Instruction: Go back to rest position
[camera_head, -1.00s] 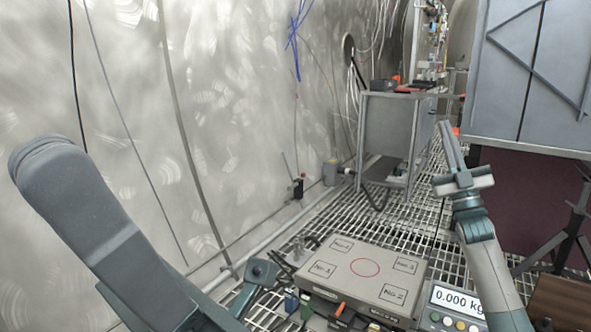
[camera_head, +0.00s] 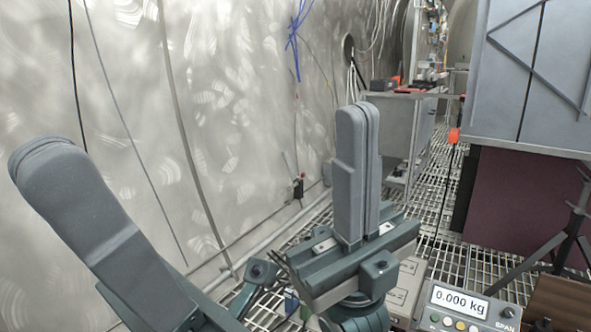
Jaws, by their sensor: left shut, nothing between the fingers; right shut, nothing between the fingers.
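My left gripper (camera_head: 48,160) is large and close at the left edge, its grey fingers pointing up and to the left. It is shut and empty, seen from the side. My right gripper (camera_head: 358,112) stands upright in the middle, close to the camera. Its two grey fingers are pressed together with nothing between them. Its wide teal body hides most of the flat box behind it. Both grippers are apart from each other and hold nothing.
The flat box (camera_head: 407,275) shows only at its right edge. A scale display (camera_head: 459,301) beside it reads 0.000 kg. A grey cabinet (camera_head: 530,70) and a black stand (camera_head: 560,232) are at right. A pale wall with cables fills the left. Grating floor (camera_head: 440,200) lies behind.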

